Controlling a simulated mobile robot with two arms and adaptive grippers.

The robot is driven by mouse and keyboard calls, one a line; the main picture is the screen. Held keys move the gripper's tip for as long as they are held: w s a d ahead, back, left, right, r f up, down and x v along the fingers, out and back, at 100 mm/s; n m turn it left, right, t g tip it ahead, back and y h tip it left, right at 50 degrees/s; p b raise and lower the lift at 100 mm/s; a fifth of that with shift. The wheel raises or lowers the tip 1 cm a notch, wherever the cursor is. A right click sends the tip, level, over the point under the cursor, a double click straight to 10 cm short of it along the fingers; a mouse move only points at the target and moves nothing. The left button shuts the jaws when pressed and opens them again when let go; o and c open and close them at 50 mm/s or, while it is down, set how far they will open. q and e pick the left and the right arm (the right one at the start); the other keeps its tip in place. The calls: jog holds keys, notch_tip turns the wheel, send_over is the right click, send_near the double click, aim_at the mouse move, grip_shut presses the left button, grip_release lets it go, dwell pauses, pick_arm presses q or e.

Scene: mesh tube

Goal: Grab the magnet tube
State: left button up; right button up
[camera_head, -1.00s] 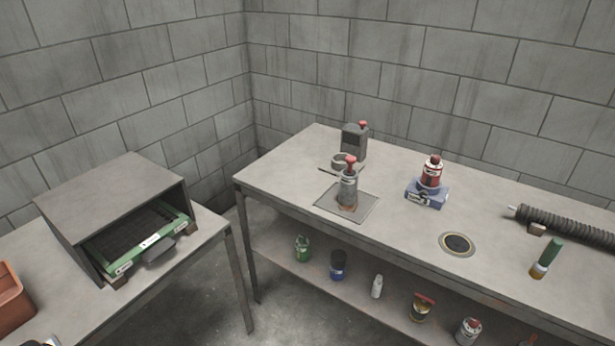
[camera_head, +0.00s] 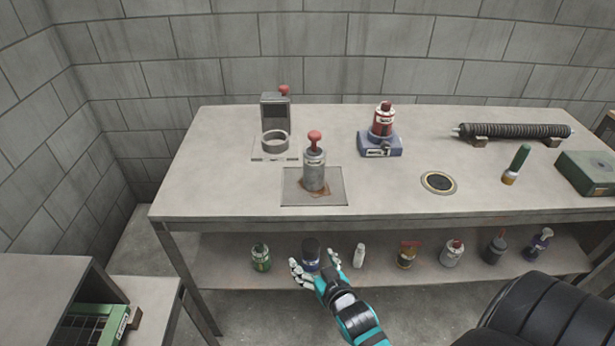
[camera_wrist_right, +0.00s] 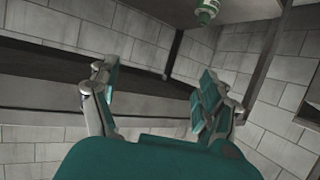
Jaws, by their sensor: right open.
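A black ribbed tube (camera_head: 515,131), the one long tube I see, lies across small supports at the back right of the workbench. I cannot tell for certain that it is the magnet tube. My right gripper (camera_head: 314,264) is in front of the lower shelf, near a dark blue jar (camera_head: 311,254), far to the left of the ribbed tube and lower. In the right wrist view its fingers (camera_wrist_right: 155,95) are spread apart with nothing between them. My left gripper is not in view.
The workbench (camera_head: 235,140) carries a grey canister (camera_head: 314,172) on a plate, a red bottle (camera_head: 382,120) on a blue base, a round inset (camera_head: 438,182), a green-handled tool (camera_head: 516,165) and a green box (camera_head: 588,173). Several bottles and cans stand on the lower shelf (camera_head: 225,270).

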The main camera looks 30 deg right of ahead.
aim_at(317, 165)
jog(key=s+d+r+m+t+h+b, duration=0.1)
jog(key=d+r+t, duration=0.15)
jog(key=r, duration=0.65)
jog(key=s+d+r+m+t+h, duration=0.1)
jog(key=d+r+h, duration=0.15)
jog(key=r, duration=0.65)
jog(key=shift+y, duration=0.35)
jog(key=x, duration=1.2)
jog(key=shift+d+r+p, duration=0.1)
jog(key=shift+r+p, duration=0.2)
jog(key=shift+a+x, duration=0.15)
jog(key=shift+x, duration=1.3)
jog(key=shift+a+x, duration=0.2)
jog(key=shift+x, duration=1.25)
jog(key=shift+r, duration=0.1)
jog(key=shift+c, duration=0.4)
jog(key=c, duration=1.4)
jog(key=shift+c, duration=0.2)
jog(key=shift+r, duration=0.15)
